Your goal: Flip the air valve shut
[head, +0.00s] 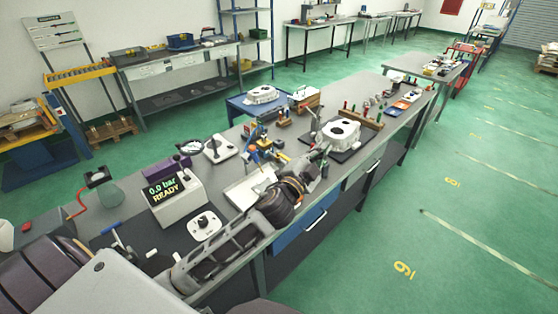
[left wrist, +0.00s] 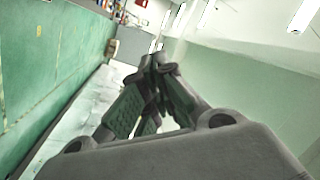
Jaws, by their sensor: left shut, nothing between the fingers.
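A small fitting with a blue lever (head: 111,228) stands at the left end of the bench, beside the grey test box (head: 178,198); it looks like the air valve, but its lever position is too small to read. The box display reads "0.0 bar READY". My left gripper (head: 324,150) is far to the right of it, over the bench close to a white casting (head: 341,131); whether they touch I cannot tell. In the left wrist view my left gripper (left wrist: 158,62) has its fingertips together with nothing between them. My right gripper is out of view.
The bench (head: 228,160) also carries a white plate with a black knob (head: 204,225), a white tray (head: 248,188), a blue and yellow fixture (head: 262,145) and a red hose (head: 80,202). Green floor (head: 440,240) is open at the right.

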